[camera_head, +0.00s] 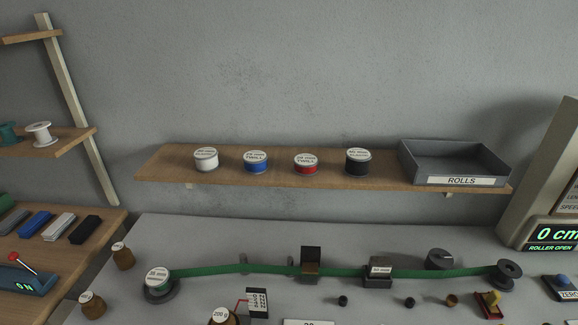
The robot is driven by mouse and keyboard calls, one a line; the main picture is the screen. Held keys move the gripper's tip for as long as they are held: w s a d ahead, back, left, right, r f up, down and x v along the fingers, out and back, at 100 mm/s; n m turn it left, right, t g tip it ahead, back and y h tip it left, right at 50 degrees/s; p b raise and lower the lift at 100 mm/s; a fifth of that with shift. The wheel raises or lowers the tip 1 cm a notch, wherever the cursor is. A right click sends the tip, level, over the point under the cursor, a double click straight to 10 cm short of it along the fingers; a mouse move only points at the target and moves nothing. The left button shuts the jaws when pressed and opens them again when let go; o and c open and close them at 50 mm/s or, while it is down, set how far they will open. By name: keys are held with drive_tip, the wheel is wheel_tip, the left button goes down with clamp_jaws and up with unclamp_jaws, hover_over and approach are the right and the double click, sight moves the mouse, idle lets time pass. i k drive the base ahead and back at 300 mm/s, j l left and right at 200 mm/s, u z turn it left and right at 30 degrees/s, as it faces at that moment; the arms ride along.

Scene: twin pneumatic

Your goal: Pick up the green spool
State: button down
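A dark green, teal-tinted spool (8,133) stands on the small wooden shelf at the far left, partly cut off by the picture's left edge. A white spool (40,133) stands just to its right on the same shelf. A roll with a white labelled top and a green side (158,280) sits on a dark holder on the grey bench. A green ribbon (215,269) runs from it across to a dark reel (508,274) at the right. My gripper is not in view.
A wall shelf (380,180) holds white, blue, red and black labelled rolls and a grey tray (453,168) marked ROLLS. A lower left wooden surface (80,240) holds coloured blocks and a lever switch (25,275). Small weights and devices stand on the bench (200,236).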

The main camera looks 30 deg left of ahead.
sight(158, 283)
drive_tip(key=k+j+u, duration=0.1)
drive_tip(key=u, duration=1.75)
drive_tip(key=i+j, duration=0.15)
drive_tip(key=j, duration=0.2)
drive_tip(key=i+j, duration=0.15)
drive_tip(key=j, duration=0.2)
drive_tip(key=i+j, duration=0.15)
drive_tip(key=j, duration=0.2)
drive_tip(key=i+j, duration=0.15)
drive_tip(key=j, duration=0.15)
drive_tip(key=i+j, duration=0.15)
drive_tip(key=j, duration=0.2)
